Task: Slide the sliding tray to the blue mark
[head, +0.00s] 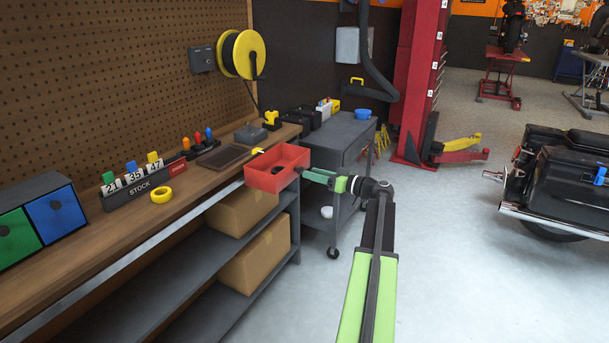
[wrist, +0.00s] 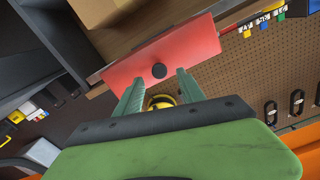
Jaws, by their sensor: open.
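The sliding tray (head: 279,172) is an open red box at the front edge of the workbench, at the far end of a pale metal rail (head: 130,262). In the wrist view its red face (wrist: 195,48) fills the upper middle, with a round dark knob (wrist: 158,71) on it. My gripper (head: 306,172) is at the tray's right side in the head view. In the wrist view my gripper (wrist: 157,83) is open, its two fingers on either side of the knob's line, just short of or at it. I cannot make out a blue mark on the rail.
The wooden bench top (head: 195,200) holds a stock sign (head: 152,191), a yellow tape ring (head: 161,195) and a dark flat tray (head: 222,157). A grey cart (head: 343,135) stands behind my gripper. Cardboard boxes (head: 254,258) sit on the shelf below.

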